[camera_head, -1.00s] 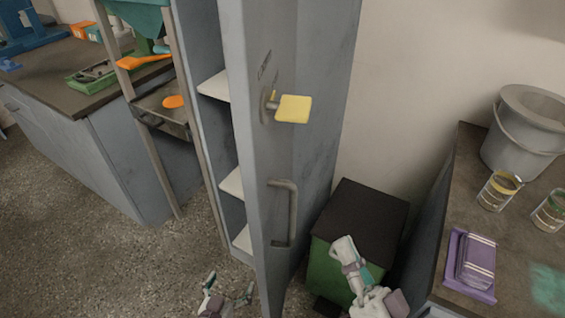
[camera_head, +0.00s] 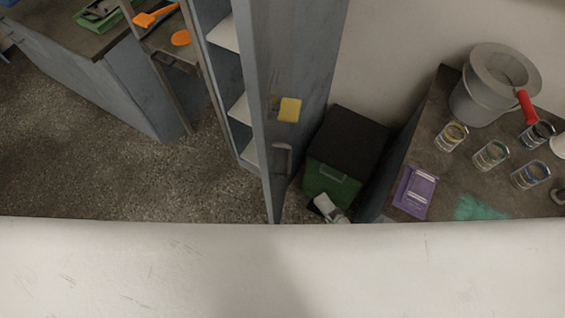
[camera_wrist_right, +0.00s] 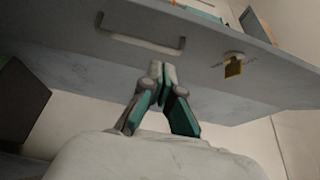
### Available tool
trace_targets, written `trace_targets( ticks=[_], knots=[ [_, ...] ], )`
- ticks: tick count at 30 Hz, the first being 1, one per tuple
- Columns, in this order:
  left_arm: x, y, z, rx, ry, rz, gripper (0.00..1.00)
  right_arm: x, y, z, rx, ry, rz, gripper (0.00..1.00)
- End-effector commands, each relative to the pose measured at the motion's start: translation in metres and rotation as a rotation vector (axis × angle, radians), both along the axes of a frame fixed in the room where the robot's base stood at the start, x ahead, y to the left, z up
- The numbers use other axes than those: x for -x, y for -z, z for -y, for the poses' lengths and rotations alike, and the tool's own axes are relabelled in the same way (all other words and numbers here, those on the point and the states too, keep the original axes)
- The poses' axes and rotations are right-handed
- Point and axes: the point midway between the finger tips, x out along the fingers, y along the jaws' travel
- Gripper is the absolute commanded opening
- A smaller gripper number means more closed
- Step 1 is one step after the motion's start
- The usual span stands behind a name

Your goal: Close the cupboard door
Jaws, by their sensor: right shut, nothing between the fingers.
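The blue-grey cupboard door (camera_head: 305,60) stands open in the head view, swung out towards me. Its bar handle (camera_head: 283,158) and a yellow tag (camera_head: 290,109) at the lock are on its outer face. White shelves (camera_head: 244,108) show inside the cupboard to the left of the door. My right gripper (camera_head: 331,208) is low, to the right of the door. In the right wrist view, my right gripper (camera_wrist_right: 163,75) is shut and empty, with the door (camera_wrist_right: 205,68), handle (camera_wrist_right: 140,43) and tag (camera_wrist_right: 233,68) beyond it. I cannot tell whether it touches the door. My left gripper is out of view.
A green bin with a black lid (camera_head: 347,142) stands right of the door, close to my right gripper. A worktop (camera_head: 432,158) with a grey bucket (camera_head: 475,100), cans and a purple packet (camera_head: 414,192) is at right. Bare floor (camera_head: 75,150) lies left.

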Motion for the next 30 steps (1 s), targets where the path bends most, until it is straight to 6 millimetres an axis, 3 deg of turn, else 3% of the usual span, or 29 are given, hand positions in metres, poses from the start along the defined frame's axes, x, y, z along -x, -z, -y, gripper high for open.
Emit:
trace_targets(
  ticks=[12, 19, 30],
  knots=[
    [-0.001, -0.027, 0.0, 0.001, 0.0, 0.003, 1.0, -0.072, -0.005, -0.052, -0.001, 0.001, 0.005, 0.0],
    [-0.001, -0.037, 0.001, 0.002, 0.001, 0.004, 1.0, -0.074, -0.003, -0.08, 0.0, 0.001, 0.004, 0.0],
    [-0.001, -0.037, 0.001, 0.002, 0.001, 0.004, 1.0, -0.074, -0.001, -0.087, 0.001, 0.0, 0.003, 0.0]
  ],
)
